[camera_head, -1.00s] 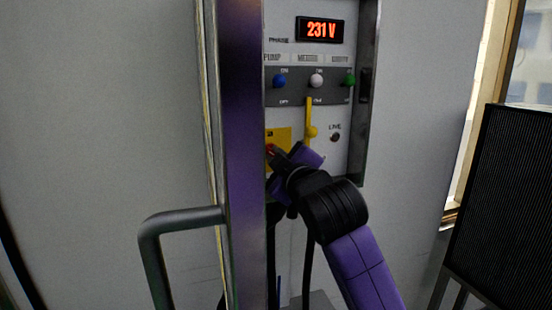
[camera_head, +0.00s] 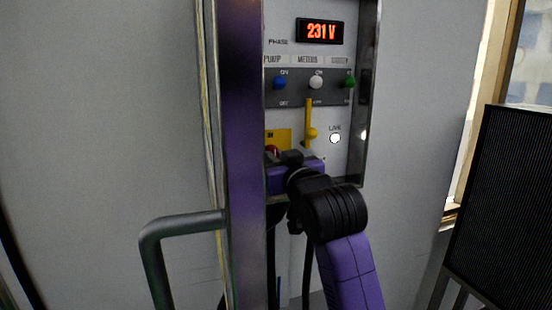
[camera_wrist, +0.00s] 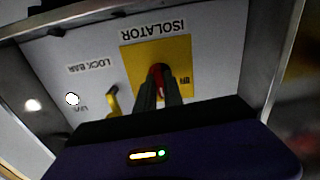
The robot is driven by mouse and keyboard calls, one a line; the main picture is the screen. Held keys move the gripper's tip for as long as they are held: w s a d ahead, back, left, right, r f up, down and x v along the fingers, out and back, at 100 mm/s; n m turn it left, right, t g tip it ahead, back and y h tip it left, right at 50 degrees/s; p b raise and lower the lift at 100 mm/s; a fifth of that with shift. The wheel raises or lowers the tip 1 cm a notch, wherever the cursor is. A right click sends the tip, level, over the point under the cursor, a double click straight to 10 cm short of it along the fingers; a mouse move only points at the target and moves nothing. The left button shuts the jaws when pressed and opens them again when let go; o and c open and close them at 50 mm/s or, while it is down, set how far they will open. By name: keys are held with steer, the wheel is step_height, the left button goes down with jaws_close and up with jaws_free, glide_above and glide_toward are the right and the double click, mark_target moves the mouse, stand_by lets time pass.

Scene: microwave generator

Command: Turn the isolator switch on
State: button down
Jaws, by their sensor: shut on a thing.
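The isolator switch has a red handle (camera_wrist: 158,76) on a yellow plate (camera_wrist: 186,52) in the wrist view. In the head view the plate (camera_head: 284,136) sits low on the panel, and a bit of the red handle (camera_head: 271,149) shows above my gripper. My gripper (camera_wrist: 160,84) is shut on the red handle, its two dark fingers on either side of it. In the head view my gripper (camera_head: 280,157) hides most of the switch. The lamp marked LIVE (camera_head: 335,138) is lit white; it also shows in the wrist view (camera_wrist: 72,99).
A yellow lock bar (camera_head: 309,122) hangs right of the isolator; its end (camera_wrist: 112,100) shows in the wrist view. Above are blue, white and green toggles (camera_head: 316,82) and a display (camera_head: 321,30) reading 231 V. An open door edge (camera_head: 243,120) with a handle (camera_head: 165,220) stands left.

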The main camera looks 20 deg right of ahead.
steer(key=shift+f+m, duration=0.15)
steer(key=shift+m, duration=0.35)
steer(key=c, duration=1.5)
jaws_free()
steer(key=shift+o, duration=0.2)
steer(key=s+b, duration=0.2)
steer(key=s, duration=0.5)
steer(key=shift+s, duration=0.4)
